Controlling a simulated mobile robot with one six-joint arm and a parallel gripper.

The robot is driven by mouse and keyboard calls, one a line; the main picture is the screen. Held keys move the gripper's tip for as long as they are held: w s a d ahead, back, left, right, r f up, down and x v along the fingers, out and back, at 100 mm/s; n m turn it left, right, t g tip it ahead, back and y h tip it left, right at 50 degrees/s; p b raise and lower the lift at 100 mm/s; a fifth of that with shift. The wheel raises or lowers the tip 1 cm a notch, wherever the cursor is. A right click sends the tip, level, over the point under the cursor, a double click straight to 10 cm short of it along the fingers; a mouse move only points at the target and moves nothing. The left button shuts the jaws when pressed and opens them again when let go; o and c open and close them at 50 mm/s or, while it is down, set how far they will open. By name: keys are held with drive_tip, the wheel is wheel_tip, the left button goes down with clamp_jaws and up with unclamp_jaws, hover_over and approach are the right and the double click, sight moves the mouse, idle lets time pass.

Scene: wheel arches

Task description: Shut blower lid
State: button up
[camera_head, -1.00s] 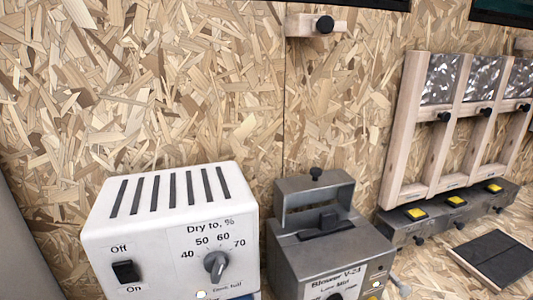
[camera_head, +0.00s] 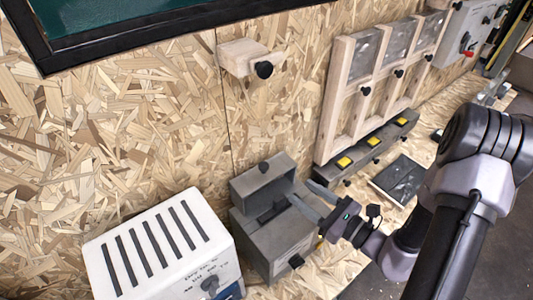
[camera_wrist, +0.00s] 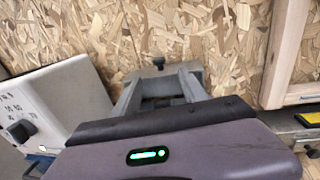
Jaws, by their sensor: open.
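The grey metal blower (camera_head: 275,240) stands against the chipboard wall, right of a white box. Its lid (camera_head: 258,182) stands raised at the back, with a small black knob (camera_head: 263,167) on its upper edge. My gripper (camera_head: 300,191) reaches in from the right, its two grey fingers apart and empty, close to the front right of the raised lid. Whether a fingertip touches the lid or blower, I cannot tell. In the wrist view the knob (camera_wrist: 158,63) shows beyond my gripper's dark housing, which hides most of the blower.
A white dryer box (camera_head: 160,250) with slots and a dial stands left of the blower. A wooden rack (camera_head: 330,125) over a grey base with yellow buttons stands right. A dark pad (camera_head: 400,178) lies near my arm. A wooden block with a knob (camera_head: 264,69) juts from the wall above.

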sight(268, 168)
drive_tip(key=p+x, duration=0.1)
drive_tip(key=x, duration=1.4)
drive_tip(key=shift+s+a, duration=0.2)
clamp_jaws()
idle(0.5)
